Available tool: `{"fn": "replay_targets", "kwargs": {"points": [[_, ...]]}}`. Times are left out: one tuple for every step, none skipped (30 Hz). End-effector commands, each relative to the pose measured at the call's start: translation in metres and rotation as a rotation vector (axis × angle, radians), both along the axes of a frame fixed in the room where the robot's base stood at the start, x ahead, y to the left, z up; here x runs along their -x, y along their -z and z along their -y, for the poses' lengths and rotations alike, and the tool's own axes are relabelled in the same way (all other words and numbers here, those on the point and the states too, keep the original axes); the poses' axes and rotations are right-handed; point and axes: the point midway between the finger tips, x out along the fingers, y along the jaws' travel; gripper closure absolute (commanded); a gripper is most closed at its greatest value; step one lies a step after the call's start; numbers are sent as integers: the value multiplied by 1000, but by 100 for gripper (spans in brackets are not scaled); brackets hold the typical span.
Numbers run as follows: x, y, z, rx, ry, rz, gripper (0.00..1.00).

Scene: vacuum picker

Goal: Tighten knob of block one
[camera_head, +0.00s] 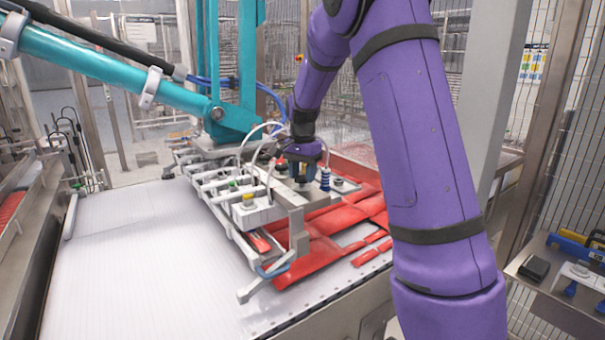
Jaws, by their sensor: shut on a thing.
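A grey vacuum picker (278,211) with several blocks and knobs hangs from a teal arm, low over red packs. One block (252,216) at its near end carries a yellow-topped knob (248,199); a green-topped knob (232,185) is farther back. I cannot tell which block is block one. My purple arm reaches in from the upper right. My gripper (300,176) points down onto a block at the picker's right side and is shut on a knob there. The fingers largely hide that knob, and its tightness cannot be seen.
Red packs (318,258) lie under and beside the picker on the white conveyor (150,260). The teal arm (95,62) crosses the upper left. White hoses loop close to my gripper. A side table (560,290) with tools stands at the right. The conveyor's left part is clear.

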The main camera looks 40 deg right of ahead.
Motion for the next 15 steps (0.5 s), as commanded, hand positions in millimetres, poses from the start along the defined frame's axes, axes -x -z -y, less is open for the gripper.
{"fn": "replay_targets", "kwargs": {"points": [[0,-1,0,0,1,2,80],[0,-1,0,0,1,2,80],[0,-1,0,-1,1,2,47],[0,-1,0,-1,1,2,40],[0,0,0,-1,1,2,34],[0,0,0,0,1,1,31],[0,0,0,0,1,1,31],[0,0,0,0,0,1,31],[0,0,0,0,0,1,31],[0,0,0,0,0,1,31],[0,0,0,0,0,1,31],[0,0,0,0,0,1,31],[0,0,0,0,0,1,31],[0,-1,0,0,0,1,31],[0,-2,0,0,0,1,31]]}}
